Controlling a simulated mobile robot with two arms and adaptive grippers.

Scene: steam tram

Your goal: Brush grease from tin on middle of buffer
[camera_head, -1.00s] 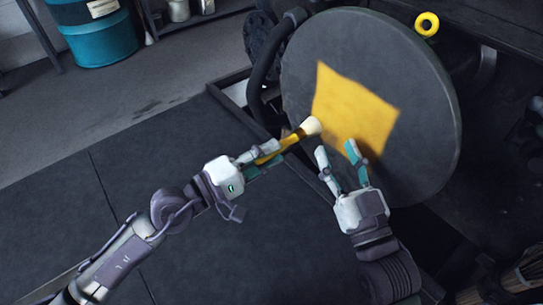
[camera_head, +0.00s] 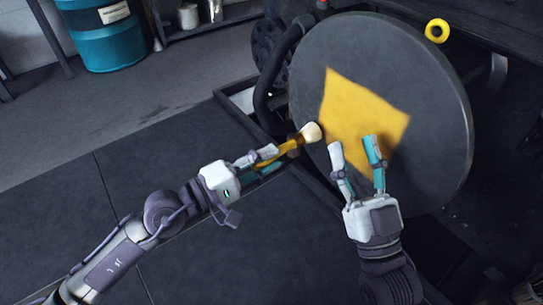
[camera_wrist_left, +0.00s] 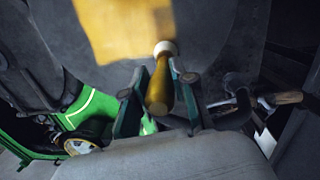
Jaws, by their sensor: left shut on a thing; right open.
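The buffer (camera_head: 432,105) is a large dark round disc in the head view. A yellow patch (camera_head: 352,112) covers its middle, and the patch also shows in the left wrist view (camera_wrist_left: 110,25). My left gripper (camera_head: 268,160) is shut on the brush (camera_head: 290,146), which has a yellow-orange handle and a pale head. In the left wrist view the brush (camera_wrist_left: 160,85) points at the buffer face by the patch's lower edge. I cannot tell whether its tip touches. My right gripper (camera_head: 357,158) is open and empty before the patch's lower part. I cannot make out the grease tin.
A black hose (camera_head: 268,85) curves beside the buffer's left edge. A yellow ring (camera_head: 437,31) is at the upper right. A teal drum (camera_head: 103,35) and a shelf with cans (camera_head: 188,16) stand at the back left. Dark floor plates (camera_head: 150,160) lie clear at left.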

